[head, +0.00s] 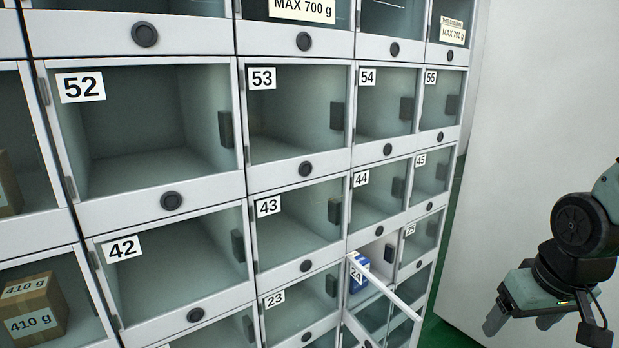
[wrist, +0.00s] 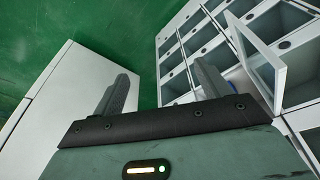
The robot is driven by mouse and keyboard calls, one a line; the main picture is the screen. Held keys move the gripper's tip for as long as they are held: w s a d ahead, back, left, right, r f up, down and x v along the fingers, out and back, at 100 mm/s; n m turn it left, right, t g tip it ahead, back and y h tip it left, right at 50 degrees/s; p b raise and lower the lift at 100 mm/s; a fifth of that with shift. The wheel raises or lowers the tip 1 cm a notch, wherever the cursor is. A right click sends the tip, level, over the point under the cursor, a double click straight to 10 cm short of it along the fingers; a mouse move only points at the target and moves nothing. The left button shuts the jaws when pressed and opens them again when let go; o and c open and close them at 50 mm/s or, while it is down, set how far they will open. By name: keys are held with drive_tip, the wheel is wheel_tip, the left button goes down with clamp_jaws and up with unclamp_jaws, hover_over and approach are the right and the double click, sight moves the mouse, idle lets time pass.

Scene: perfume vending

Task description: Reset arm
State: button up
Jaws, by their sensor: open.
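My gripper (head: 522,322) hangs at the lower right of the head view, off to the right of the locker wall, with its fingers pointing down. In the wrist view my gripper (wrist: 165,88) has its two fingers wide apart with nothing between them. The locker wall (head: 205,206) fills the left and middle of the head view. The door of compartment 24 (head: 390,288) stands open, swung out from the wall. A blue and white box (head: 364,272) sits in that compartment, partly hidden by the door. The open door (wrist: 262,62) also shows in the wrist view, right of the fingers.
A brown box (head: 33,307) marked 410 g sits in a compartment at the lower left. Compartments 52, 53, 42 and 43 look empty. A plain pale wall (head: 530,100) stands at the right. Green floor (wrist: 60,35) shows in the wrist view.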

drive_tip(key=s+a+r+n+g, duration=0.1)
drive_tip(key=s+a+n, duration=0.2)
drive_tip(key=s+a, duration=0.4)
drive_tip(key=s+a+r+n+g, duration=0.1)
drive_tip(key=s+a+n+g, duration=0.1)
drive_tip(key=s+a+n, duration=0.2)
drive_tip(key=s+a, duration=0.3)
drive_tip(key=a, duration=0.4)
drive_tip(key=shift+a+r+n+y, duration=0.3)
drive_tip(key=shift+y, duration=0.1)
drive_tip(key=shift+c, duration=0.4)
